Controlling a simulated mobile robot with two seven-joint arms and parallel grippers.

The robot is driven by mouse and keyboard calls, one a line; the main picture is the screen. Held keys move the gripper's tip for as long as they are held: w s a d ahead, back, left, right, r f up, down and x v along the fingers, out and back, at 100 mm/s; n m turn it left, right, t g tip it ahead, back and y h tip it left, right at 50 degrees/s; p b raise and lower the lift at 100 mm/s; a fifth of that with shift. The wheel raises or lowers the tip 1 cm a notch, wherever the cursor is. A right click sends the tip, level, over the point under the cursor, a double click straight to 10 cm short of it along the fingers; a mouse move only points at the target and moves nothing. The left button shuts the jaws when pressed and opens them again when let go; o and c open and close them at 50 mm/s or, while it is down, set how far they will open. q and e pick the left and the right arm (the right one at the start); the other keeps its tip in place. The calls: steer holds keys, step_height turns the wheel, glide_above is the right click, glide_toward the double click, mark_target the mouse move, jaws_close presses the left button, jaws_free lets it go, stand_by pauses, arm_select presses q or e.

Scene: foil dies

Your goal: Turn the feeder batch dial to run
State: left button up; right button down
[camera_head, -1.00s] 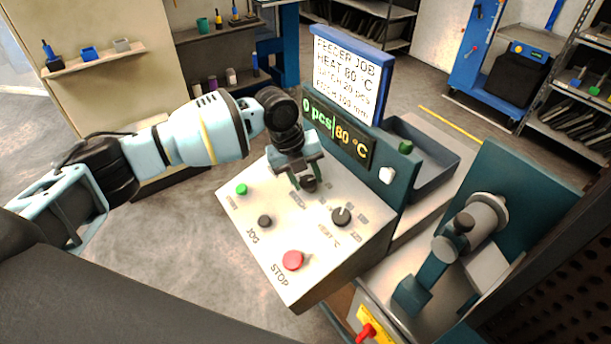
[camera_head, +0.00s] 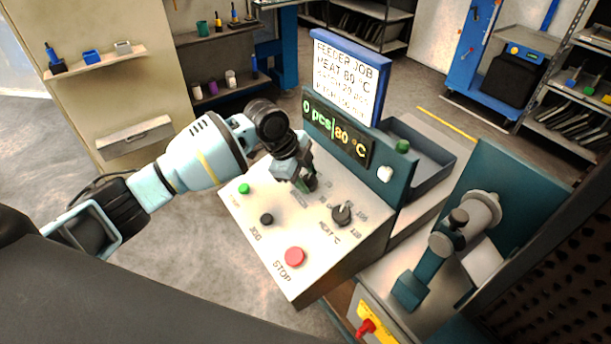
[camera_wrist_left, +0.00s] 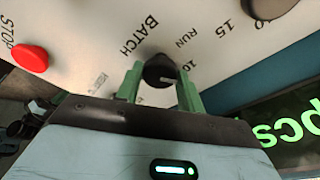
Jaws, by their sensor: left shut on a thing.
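The feeder panel (camera_head: 285,215) is a pale sloping face with several controls. The batch dial (camera_wrist_left: 160,70) is a small dark knob beside the printed words BATCH and RUN in the left wrist view. My left gripper (camera_head: 305,184) reaches down to the panel from the left and mostly hides this dial in the head view. In the left wrist view its two green fingers (camera_wrist_left: 160,82) stand on either side of the dial, shut on it. A short pale mark shows on the dial; I cannot tell surely which label it points at. My right gripper is not in view.
The heat dial (camera_head: 342,213), a red stop button (camera_head: 295,257), a dark jog button (camera_head: 266,219) and a green button (camera_head: 244,188) lie near the gripper. The display (camera_head: 335,131) reads 0 pcs and 80 °C. A job sign (camera_head: 346,75) stands behind it.

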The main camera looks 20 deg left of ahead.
arm_select(q)
steer(key=n+t, duration=0.1)
steer(key=n, duration=0.4)
steer(key=shift+s+n, duration=0.1)
steer(key=shift+n, duration=0.2)
steer(key=n, duration=0.6)
steer(key=shift+t+y, duration=0.3)
steer(key=o, duration=1)
steer(key=shift+s, duration=0.1)
steer(key=v, duration=0.7)
steer(key=shift+s+r, duration=0.1)
steer(key=shift+r, duration=0.3)
